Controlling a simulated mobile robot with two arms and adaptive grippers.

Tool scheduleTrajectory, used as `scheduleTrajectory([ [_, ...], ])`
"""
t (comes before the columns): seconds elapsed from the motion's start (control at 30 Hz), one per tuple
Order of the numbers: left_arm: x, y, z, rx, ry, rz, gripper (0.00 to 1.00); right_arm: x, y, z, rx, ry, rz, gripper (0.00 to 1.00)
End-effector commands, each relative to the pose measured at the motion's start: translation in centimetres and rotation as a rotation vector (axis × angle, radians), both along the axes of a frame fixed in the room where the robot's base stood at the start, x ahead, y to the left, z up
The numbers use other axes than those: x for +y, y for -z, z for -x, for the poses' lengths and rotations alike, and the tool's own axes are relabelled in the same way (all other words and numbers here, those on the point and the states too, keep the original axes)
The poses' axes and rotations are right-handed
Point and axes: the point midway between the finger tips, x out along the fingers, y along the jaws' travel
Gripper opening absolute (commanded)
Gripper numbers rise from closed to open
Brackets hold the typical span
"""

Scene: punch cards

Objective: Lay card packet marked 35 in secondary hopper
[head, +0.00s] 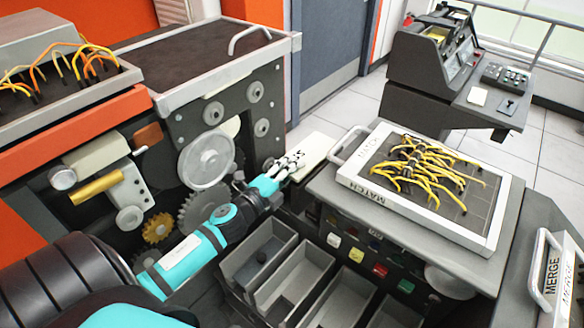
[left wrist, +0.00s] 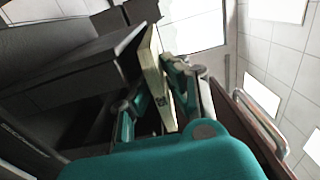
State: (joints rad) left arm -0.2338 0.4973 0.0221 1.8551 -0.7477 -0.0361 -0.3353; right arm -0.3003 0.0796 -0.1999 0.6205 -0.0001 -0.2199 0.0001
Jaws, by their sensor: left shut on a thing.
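The cream card packet (head: 314,150) is in my left gripper (head: 287,168), above the gap between the grey-and-orange machine and the MATCH panel. A dark marking on its near end is partly covered by the fingers, and I cannot read it surely. In the left wrist view the packet (left wrist: 155,72) shows edge-on between the fingers of the left gripper (left wrist: 157,100). A dark box-like part (left wrist: 75,85) is left of it there. I cannot tell which part is the secondary hopper. My right gripper is out of view.
Open grey pockets (head: 262,243) stand in a row below my left arm. The panel marked MATCH (head: 492,235), with yellow wires, lies on the cabinet to the right. A MERGE panel (head: 550,280) is at the right edge. Gears (head: 205,160) face my arm on the left.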

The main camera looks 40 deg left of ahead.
Motion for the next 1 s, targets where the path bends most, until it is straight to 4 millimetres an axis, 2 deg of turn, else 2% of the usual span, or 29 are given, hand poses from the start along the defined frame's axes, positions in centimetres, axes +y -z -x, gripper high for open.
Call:
scheduleTrajectory([
  [0.27, 0.0, 1.0, 0.0, -0.002, 0.000, 0.000, 0.00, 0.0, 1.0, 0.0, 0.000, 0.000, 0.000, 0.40],
  [1.0, 0.0, 6.8, 0.0, -0.009, 0.000, 0.002, 0.00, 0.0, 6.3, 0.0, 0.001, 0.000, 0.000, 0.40],
])
